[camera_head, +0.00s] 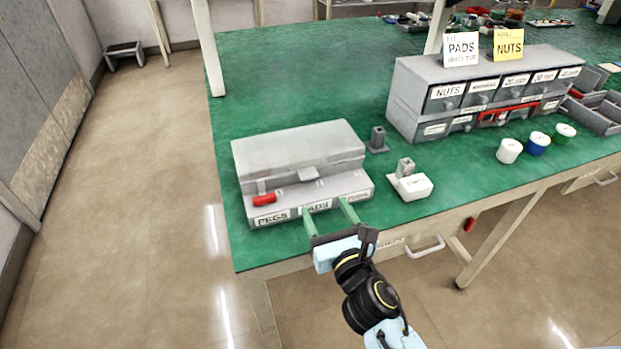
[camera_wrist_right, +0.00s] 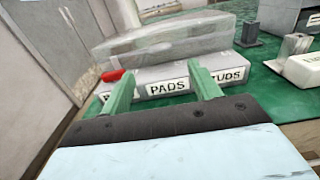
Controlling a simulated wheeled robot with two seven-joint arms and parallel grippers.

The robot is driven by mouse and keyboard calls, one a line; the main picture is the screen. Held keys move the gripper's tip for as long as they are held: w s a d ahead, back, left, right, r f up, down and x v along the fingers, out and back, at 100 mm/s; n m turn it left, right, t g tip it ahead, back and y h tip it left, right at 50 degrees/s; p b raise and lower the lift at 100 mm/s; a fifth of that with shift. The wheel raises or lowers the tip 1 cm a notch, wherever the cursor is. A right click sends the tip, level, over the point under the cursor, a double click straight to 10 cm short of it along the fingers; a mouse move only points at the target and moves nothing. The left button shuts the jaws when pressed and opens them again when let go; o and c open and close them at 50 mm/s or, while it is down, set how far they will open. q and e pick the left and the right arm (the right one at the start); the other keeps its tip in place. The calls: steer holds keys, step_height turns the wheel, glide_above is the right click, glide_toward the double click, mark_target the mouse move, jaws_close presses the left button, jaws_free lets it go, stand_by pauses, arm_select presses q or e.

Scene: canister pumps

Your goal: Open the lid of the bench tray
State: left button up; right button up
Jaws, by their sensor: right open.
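The grey bench tray (camera_head: 318,190) stands at the left front of the green bench, with labels on its front; PEGS and PADS are readable. Its lid (camera_head: 300,150) is down, with a small tab at the lid's front edge. My right gripper (camera_head: 326,212) is open, its two green fingers pointing at the tray's front around the PADS label. In the right wrist view the fingers (camera_wrist_right: 163,88) stand on either side of that label, and the lid (camera_wrist_right: 165,42) is above and beyond them. Nothing is between the fingers. My left gripper is not in view.
A red piece (camera_head: 265,199) sits at the tray's front left. A white box (camera_head: 412,187) and a small grey block (camera_head: 378,139) stand to the right. A grey drawer cabinet (camera_head: 480,92) and several canisters (camera_head: 509,150) are farther right. Green bench is clear behind the tray.

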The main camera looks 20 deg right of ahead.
mark_target(310, 179)
steer(key=w, duration=0.9)
steer(key=shift+a, duration=0.15)
steer(key=shift+w, duration=0.6)
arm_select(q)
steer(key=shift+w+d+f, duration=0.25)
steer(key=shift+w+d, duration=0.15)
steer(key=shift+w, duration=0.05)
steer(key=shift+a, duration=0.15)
arm_select(e)
steer(key=shift+c, duration=0.4)
